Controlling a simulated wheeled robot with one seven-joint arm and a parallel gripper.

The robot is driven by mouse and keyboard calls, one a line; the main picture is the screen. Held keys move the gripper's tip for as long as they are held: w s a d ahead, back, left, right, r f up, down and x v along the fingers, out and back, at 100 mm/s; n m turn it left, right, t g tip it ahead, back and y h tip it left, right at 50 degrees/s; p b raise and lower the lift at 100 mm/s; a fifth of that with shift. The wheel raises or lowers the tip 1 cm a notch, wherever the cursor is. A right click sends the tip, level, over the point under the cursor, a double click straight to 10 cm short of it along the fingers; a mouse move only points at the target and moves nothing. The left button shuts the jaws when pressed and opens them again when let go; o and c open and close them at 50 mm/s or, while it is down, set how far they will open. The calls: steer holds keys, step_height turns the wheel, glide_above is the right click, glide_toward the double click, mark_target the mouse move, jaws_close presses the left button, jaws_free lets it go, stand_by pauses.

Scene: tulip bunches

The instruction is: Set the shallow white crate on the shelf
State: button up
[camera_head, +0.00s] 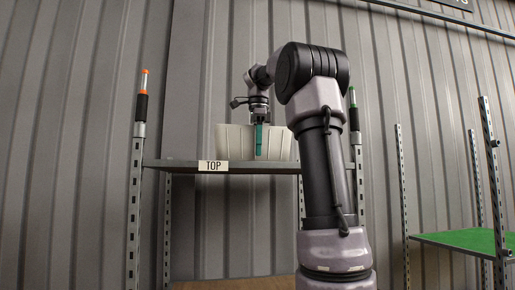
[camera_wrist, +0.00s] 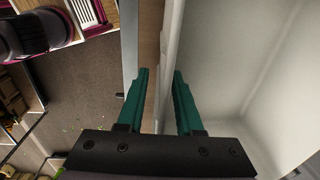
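The shallow white crate (camera_head: 232,141) is on the shelf (camera_head: 178,164) marked TOP in the head view and appears to rest on its board. My gripper (camera_head: 259,140) points down at the crate's front wall. In the wrist view my gripper (camera_wrist: 161,72) straddles the wall of the crate (camera_wrist: 233,62). One teal finger is outside the wall and the other is inside. A gap shows between the outer finger and the wall, so the fingers are open. The visible inside of the crate looks empty. The crate's underside is hidden.
The TOP label (camera_head: 213,166) is on the shelf's front edge. Posts with an orange tip (camera_head: 144,82) and a green tip (camera_head: 353,98) flank the shelf. A green-topped shelf (camera_head: 470,240) stands at the right. A corrugated wall is behind.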

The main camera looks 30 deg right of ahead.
steer(key=shift+s+a+r, duration=0.1)
steer(key=shift+s+r, duration=0.1)
steer(key=shift+r, duration=1.75)
steer(key=shift+s+r, duration=0.15)
steer(key=shift+r, duration=1.75)
